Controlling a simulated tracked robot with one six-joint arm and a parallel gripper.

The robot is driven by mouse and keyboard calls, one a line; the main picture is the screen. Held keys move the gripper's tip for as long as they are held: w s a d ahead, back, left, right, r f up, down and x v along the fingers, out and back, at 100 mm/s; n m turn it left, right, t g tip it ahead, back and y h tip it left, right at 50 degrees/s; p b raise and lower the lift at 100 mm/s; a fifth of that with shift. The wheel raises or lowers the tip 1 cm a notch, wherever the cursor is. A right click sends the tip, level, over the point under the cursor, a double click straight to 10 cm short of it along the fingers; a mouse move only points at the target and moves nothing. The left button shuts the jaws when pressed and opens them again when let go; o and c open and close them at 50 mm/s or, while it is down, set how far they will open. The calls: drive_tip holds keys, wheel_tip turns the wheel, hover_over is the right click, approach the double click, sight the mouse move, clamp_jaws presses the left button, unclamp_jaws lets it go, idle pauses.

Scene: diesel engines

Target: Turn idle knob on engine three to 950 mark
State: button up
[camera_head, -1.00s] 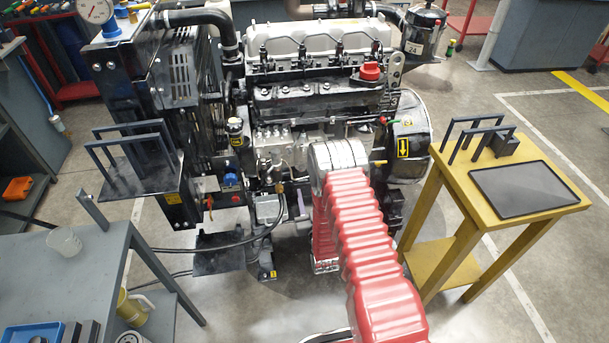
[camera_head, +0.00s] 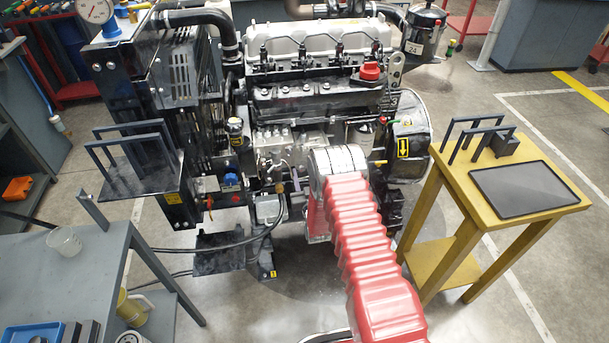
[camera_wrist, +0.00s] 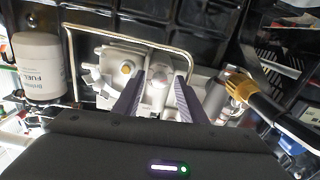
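The engine (camera_head: 310,95) stands in front of me, with its side facing me. In the wrist view, the two dark fingers of my gripper (camera_wrist: 160,88) are apart. A round silver part (camera_wrist: 159,76) shows between them; I cannot tell whether it is the idle knob or whether the fingers touch it. A silver housing with an orange-yellow round cap (camera_wrist: 126,68) lies just left of the fingers. No 950 mark is readable. In the head view my red-sleeved arm reaches to the engine's side and hides part of it.
In the wrist view, a white fuel filter (camera_wrist: 40,68) is at left, a brass fitting with a black hose (camera_wrist: 240,86) at right, and a bent metal pipe (camera_wrist: 125,32) above. A yellow stand (camera_head: 455,190) is right of the engine; a grey bench (camera_head: 95,270) is front left.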

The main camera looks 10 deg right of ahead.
drive_tip(key=shift+c, duration=0.7)
clamp_jaws()
drive_tip(key=shift+d, duration=0.15)
